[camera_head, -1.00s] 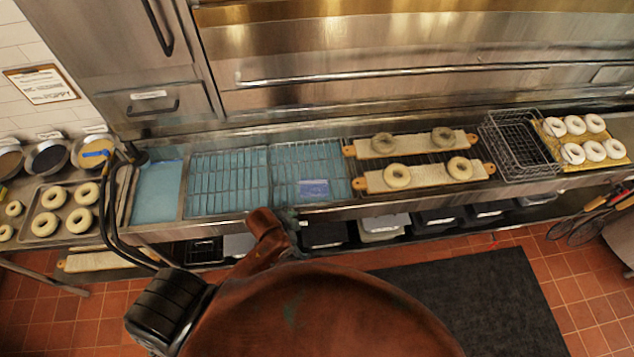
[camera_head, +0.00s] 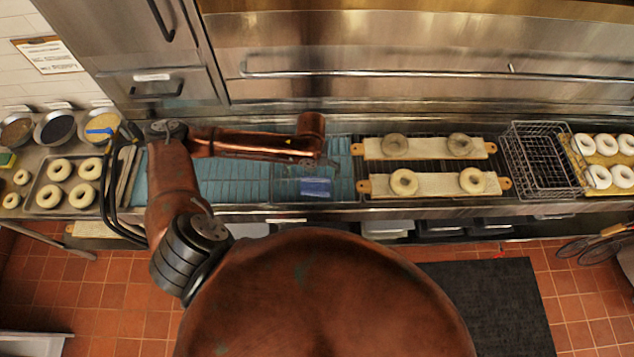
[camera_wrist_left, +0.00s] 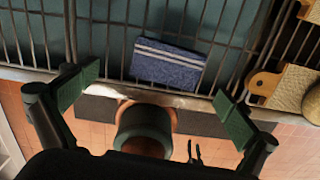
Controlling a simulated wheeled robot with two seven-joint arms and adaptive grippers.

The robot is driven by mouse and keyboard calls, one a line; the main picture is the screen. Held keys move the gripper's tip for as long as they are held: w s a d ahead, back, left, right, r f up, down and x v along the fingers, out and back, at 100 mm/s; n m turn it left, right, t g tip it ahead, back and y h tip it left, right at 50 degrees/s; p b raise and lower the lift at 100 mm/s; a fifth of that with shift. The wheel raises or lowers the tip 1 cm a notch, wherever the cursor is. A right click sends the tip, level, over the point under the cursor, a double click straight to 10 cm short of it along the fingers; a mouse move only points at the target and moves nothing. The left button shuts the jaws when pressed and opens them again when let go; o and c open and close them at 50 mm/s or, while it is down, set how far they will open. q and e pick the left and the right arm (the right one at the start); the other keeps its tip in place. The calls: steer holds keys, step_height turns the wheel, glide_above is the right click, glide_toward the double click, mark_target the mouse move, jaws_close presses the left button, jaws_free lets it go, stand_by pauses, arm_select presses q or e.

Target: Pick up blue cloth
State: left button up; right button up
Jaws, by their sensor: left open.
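The blue cloth (camera_head: 315,187) lies folded flat on the wire rack over the blue-green basin, left of the bagel boards. In the left wrist view the blue cloth (camera_wrist_left: 167,64) shows a pale stripe along its upper part and sits ahead of the fingers. My left gripper (camera_head: 322,162) is above the rack, close to the cloth. Its two green-padded fingers (camera_wrist_left: 155,100) are wide apart with nothing between them. The cloth is apart from both fingers. My right gripper is not in view.
Two boards with bagels (camera_head: 430,183) lie right of the cloth. A wire basket (camera_head: 541,165) stands farther right. A bagel tray (camera_head: 43,201) and bowls (camera_head: 57,128) are at the left. The counter's front edge (camera_wrist_left: 150,95) runs just below the cloth.

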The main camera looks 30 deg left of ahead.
mark_target(315, 184)
arm_select(q)
steer(key=f, duration=0.2)
steer(key=d+f, duration=0.1)
steer(key=shift+w+f+p, duration=0.15)
steer(key=shift+w+p, duration=0.1)
steer(key=shift+p, duration=0.1)
step_height(315, 184, down, 3)
steer(key=shift+r, duration=0.15)
steer(key=c, duration=1.2)
steer(key=shift+c, duration=0.2)
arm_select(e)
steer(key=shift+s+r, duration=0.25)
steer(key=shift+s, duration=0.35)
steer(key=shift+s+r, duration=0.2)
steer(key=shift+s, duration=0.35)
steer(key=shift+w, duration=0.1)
